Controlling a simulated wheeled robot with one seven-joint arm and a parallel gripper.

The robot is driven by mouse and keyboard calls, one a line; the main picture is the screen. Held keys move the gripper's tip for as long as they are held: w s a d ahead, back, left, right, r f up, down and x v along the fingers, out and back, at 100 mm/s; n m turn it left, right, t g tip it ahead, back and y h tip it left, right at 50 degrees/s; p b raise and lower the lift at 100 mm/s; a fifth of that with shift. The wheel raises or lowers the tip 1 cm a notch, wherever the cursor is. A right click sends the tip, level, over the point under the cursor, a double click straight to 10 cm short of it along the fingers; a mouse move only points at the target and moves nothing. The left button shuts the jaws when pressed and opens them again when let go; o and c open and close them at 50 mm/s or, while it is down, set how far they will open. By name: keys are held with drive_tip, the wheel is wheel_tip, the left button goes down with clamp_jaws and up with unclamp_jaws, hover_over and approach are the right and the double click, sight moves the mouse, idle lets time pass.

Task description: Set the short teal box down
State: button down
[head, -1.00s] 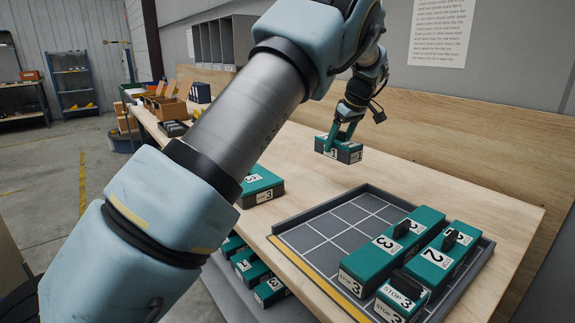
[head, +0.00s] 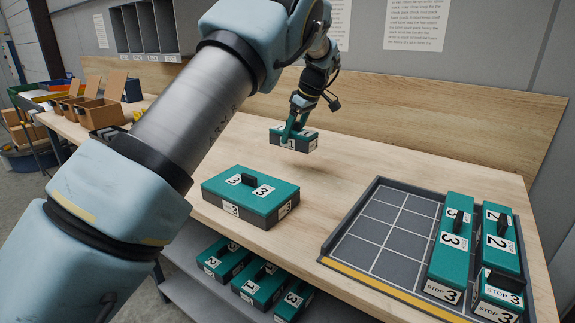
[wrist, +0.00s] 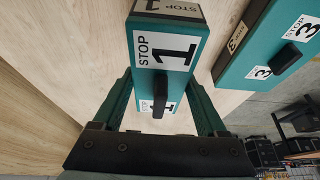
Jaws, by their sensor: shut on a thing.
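The short teal box (head: 302,142) is marked STOP 1 and has a dark handle on top. It hangs in the air above the wooden bench, with a shadow on the wood below it. My gripper (head: 290,128) is shut on the box. In the wrist view the box (wrist: 165,55) sits between the two teal fingers of my gripper (wrist: 160,108), its handle between them. The underside of the box is hidden.
A wide teal box (head: 250,193) marked 3 stands on the bench. A grey gridded tray (head: 378,285) holds several teal boxes on its right; its left cells are empty. More teal boxes (head: 262,284) lie on a lower shelf. Bare bench lies around the held box.

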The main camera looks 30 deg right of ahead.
sight(304, 133)
wheel_tip(304, 133, down, 8)
drive_tip(key=shift+f+p, duration=0.25)
drive_tip(key=shift+p, duration=0.8)
drive_tip(key=shift+f, duration=0.2)
unclamp_jaws()
drive_tip(key=shift+r, duration=0.3)
drive_tip(key=b+v, duration=0.2)
drive_tip(key=v, duration=0.9)
drive_tip(key=shift+s+r+b, duration=0.2)
drive_tip(key=shift+r+b, duration=0.15)
